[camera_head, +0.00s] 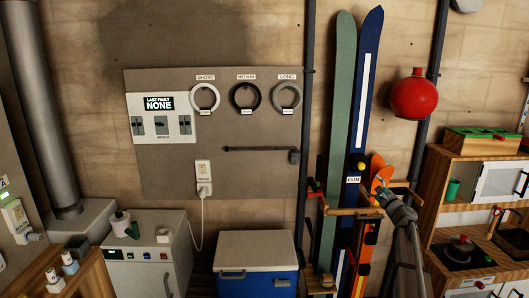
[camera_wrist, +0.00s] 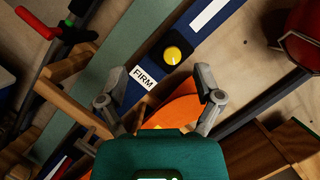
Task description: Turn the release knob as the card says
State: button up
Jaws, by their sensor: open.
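A yellow round knob (camera_wrist: 173,54) on a dark base sits on the blue ski-like board, beyond my fingertips. It also shows in the head view (camera_head: 361,166). A white card reading "FIRM" (camera_wrist: 144,78) is beside the knob, and it shows just below the knob in the head view (camera_head: 353,180). I cannot tell for certain that this is the release knob. My gripper (camera_wrist: 160,84) is open and empty. Its two fingers are spread apart short of the knob, with an orange piece (camera_wrist: 175,110) behind them. No finger visibly touches the knob.
Green (camera_head: 343,120) and blue (camera_head: 368,80) skis lean upright on the wall, with a wooden rack bar (camera_head: 355,211) across them. A red ball-shaped object (camera_head: 414,94) hangs to the right. A wooden play kitchen (camera_head: 465,160) stands far right; a blue cooler (camera_head: 258,283) is lower left.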

jog(key=s+a+f+n+g+y+p, duration=0.1)
jog(key=s+a+f+n+g, duration=0.4)
jog(key=a, duration=0.3)
jog(key=s+a+f+n+g+p, duration=0.1)
jog(key=s+a+f+n+g, duration=0.2)
jog(key=s+a+n, duration=0.45)
jog(key=s+a+f+n+g+y+p, duration=0.1)
jog(key=s+a+f+n+g, duration=0.25)
jog(key=a, duration=0.55)
jog(key=s+f+n+g+h+p, duration=0.1)
jog(key=s+f+n+g+h, duration=0.2)
jog(key=s, duration=0.9)
jog(key=s+f+n+g+h+p, duration=0.1)
jog(key=s+f+n+g+h, duration=0.2)
jog(key=s, duration=0.9)
jog(key=shift+s+a+f+g+h, duration=0.3)
jog(key=shift+s+a+g+h, duration=0.15)
jog(key=shift+g+h, duration=0.95)
jog(key=shift+w+t, duration=0.1)
jog(key=shift+t, duration=0.15)
